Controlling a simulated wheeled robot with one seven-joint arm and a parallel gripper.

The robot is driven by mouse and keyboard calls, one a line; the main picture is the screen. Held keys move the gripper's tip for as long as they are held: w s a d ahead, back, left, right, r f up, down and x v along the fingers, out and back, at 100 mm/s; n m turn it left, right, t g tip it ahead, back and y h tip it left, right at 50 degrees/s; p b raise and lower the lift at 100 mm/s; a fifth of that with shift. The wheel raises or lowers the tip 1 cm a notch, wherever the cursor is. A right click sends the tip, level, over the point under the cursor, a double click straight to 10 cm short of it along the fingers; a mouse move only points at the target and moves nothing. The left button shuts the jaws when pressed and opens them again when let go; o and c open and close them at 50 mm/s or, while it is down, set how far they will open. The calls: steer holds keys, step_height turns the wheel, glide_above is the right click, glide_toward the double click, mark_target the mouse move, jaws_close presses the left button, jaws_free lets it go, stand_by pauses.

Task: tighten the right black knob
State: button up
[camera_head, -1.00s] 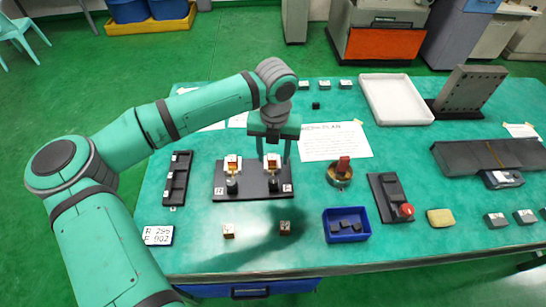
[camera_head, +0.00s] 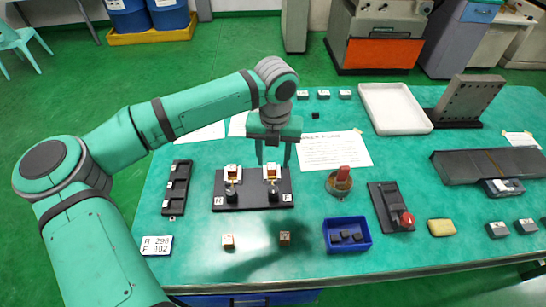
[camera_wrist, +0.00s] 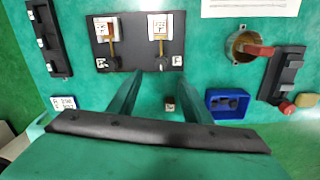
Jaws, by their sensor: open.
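A black plate (camera_head: 254,203) lies on the teal table and bears two clamps, marked R on the left and F on the right. Each has a white block, a brass strip and a black knob. The right black knob (camera_head: 273,194) stands by the F label, and the left black knob (camera_head: 231,195) by the R label. My gripper (camera_head: 273,163) is open and empty, pointing down above the plate's far edge near the right clamp. In the wrist view the right knob (camera_wrist: 163,63) shows beyond and between my spread fingers (camera_wrist: 160,85), apart from them.
Right of the plate are a brass round fixture with a red handle (camera_head: 343,177), a blue bin (camera_head: 331,245) and a black device with a red button (camera_head: 391,211). A black rack (camera_head: 176,188) lies left. Two small blocks (camera_head: 228,241) (camera_head: 285,238) sit in front.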

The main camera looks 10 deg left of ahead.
step_height(320, 180, up, 11)
steer(key=shift+s+d, duration=0.15)
stand_by(0.4)
steer(key=shift+f, duration=0.15)
steer(key=n, duration=0.6)
glide_toward(273, 190)
step_height(273, 190, down, 9)
steer(key=shift+r, duration=0.15)
steer(key=c, duration=1.1)
